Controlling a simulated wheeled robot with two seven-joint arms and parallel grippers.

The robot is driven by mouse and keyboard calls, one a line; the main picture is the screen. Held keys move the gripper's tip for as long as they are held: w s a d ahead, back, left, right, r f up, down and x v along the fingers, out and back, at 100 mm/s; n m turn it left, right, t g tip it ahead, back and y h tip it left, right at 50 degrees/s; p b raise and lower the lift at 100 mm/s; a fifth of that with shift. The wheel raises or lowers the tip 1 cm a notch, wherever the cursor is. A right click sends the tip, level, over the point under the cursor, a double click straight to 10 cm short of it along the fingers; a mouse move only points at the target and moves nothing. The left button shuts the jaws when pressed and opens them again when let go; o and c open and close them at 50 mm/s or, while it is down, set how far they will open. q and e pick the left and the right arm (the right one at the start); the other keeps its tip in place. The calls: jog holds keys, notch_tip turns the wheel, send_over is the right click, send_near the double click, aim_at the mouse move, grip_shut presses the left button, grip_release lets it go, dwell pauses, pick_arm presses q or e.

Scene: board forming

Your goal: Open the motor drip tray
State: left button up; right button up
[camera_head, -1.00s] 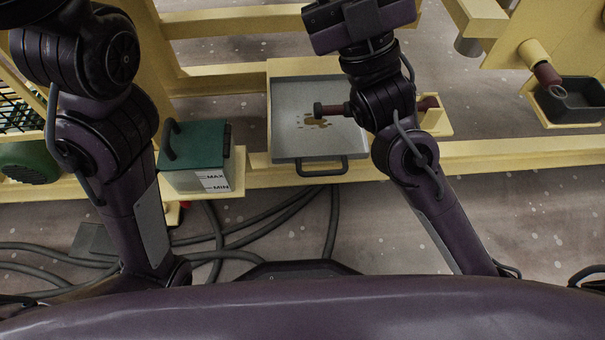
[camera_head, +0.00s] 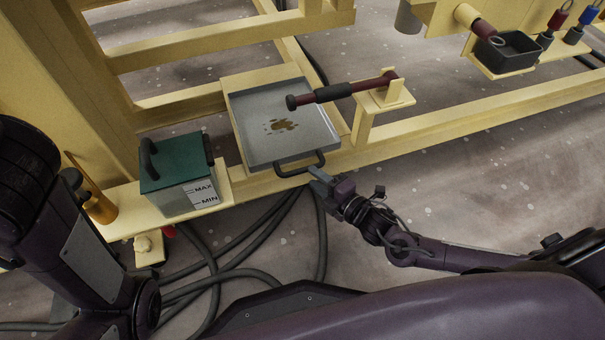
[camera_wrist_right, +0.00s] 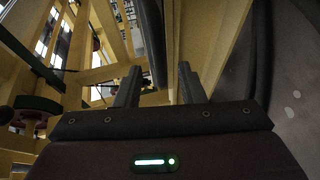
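The motor drip tray (camera_head: 250,115) is a shallow grey metal tray with a brown stain on its floor, set in the yellow frame. Its dark bar handle (camera_head: 300,165) is on the near side. My right gripper (camera_head: 316,179) is just in front of the handle, at its right part. In the right wrist view its two fingers (camera_wrist_right: 158,84) stand apart, and a dark bar, seemingly the handle (camera_wrist_right: 152,42), shows between and beyond them. I cannot tell whether they touch. My left gripper is outside the head view; only arm links show.
A green-lidded box (camera_head: 178,172) with MAX and MIN marks stands left of the tray. A dark red hammer-like tool (camera_head: 335,92) reaches over the tray from a yellow bracket. A black bin (camera_head: 508,49) is at the back right. Cables (camera_head: 240,262) lie on the floor.

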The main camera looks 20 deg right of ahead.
aim_at(304, 169)
jog(key=b+x, duration=0.2)
jog(key=x, duration=0.3)
jog(key=shift+f, duration=0.1)
grip_shut()
